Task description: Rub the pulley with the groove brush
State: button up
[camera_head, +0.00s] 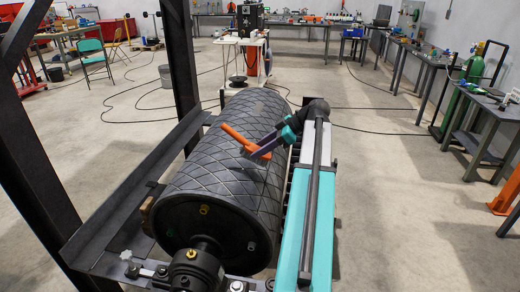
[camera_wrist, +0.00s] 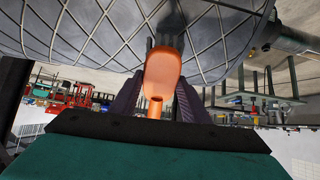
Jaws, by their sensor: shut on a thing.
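The pulley (camera_head: 200,175) is a large black drum with a diamond groove pattern, lying between dark metal beams. It fills the top of the wrist view (camera_wrist: 90,35). My gripper (camera_head: 262,150) is shut on the orange handle of the groove brush (camera_head: 238,138), above the drum's right side in the head view. In the wrist view the brush (camera_wrist: 164,72) extends away from my gripper (camera_wrist: 157,105) toward the drum. Its dark far end overlaps the grooved surface; I cannot tell whether it touches.
A dark upright post (camera_head: 182,70) stands behind the pulley's left side, and another post (camera_head: 40,150) stands nearer on the left. Workbenches with tools (camera_head: 430,60) line the right wall. A green gas cylinder (camera_head: 455,100) stands at right. Cables cross the open floor behind.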

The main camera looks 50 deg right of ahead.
jog(key=shift+s+d+r+p, duration=0.15)
jog(key=shift+s+r+p, duration=0.1)
jog(key=shift+r, duration=0.3)
jog(key=shift+s+d+r+p, duration=0.15)
jog(key=shift+s+r, duration=0.05)
jog(key=shift+r, duration=0.35)
